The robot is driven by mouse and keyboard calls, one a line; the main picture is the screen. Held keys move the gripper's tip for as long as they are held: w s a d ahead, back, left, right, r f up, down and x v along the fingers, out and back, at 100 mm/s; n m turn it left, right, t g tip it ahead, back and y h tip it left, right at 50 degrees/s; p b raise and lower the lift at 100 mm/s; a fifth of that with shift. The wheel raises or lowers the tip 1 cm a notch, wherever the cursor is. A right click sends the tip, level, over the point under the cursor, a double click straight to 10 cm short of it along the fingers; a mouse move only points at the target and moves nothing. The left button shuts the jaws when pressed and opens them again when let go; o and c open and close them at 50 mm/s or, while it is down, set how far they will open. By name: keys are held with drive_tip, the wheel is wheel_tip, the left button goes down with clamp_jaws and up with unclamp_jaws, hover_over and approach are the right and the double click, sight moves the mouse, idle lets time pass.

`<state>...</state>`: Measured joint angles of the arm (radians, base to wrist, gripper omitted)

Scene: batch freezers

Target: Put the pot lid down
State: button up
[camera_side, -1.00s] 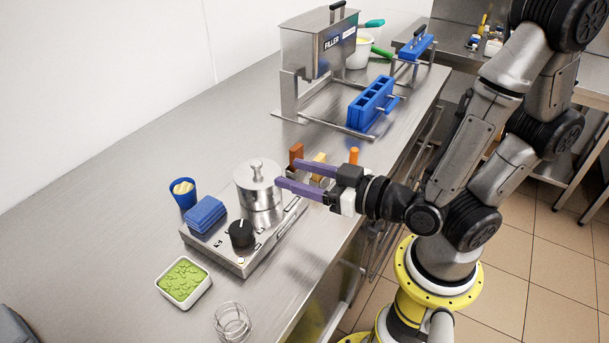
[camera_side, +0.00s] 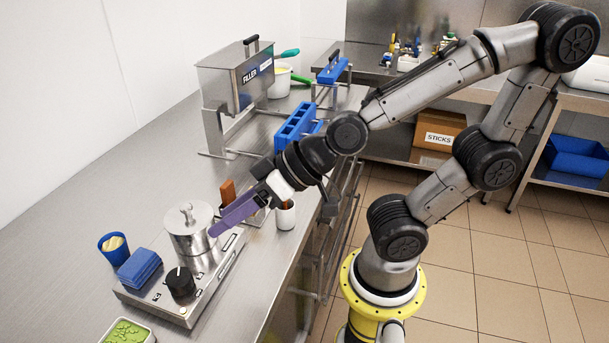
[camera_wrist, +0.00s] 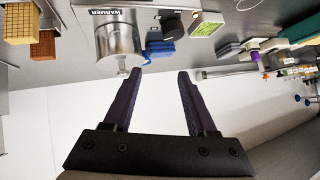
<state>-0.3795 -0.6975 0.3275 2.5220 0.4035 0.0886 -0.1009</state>
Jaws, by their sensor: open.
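The pot lid (camera_side: 187,216) sits level on top of the steel pot (camera_side: 196,248), its knob pointing up. The pot stands on the steel warmer (camera_side: 172,306). My gripper (camera_side: 212,230) is at the right of the pot near rim height; in this view its purple fingers overlap, and I cannot tell whether they touch the pot. In the wrist view my gripper (camera_wrist: 158,74) is open, with nothing between its fingers. The lid's knob (camera_wrist: 123,68) shows left of the fingers, beside the left fingertip.
A brown block (camera_side: 228,191) stands behind the fingers. A white cup (camera_side: 286,216) stands by the counter's right edge. The left counter is clear.

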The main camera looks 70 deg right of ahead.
drive_tip(key=shift+o, duration=0.4)
drive_tip(key=s+d+r+m+g+h, duration=0.1)
drive_tip(key=s+d+g+h, duration=0.3)
drive_tip(key=s+d, duration=0.4)
drive_tip(key=d+r, duration=0.1)
drive_tip(key=d, duration=0.2)
drive_tip(key=shift+s, duration=0.35)
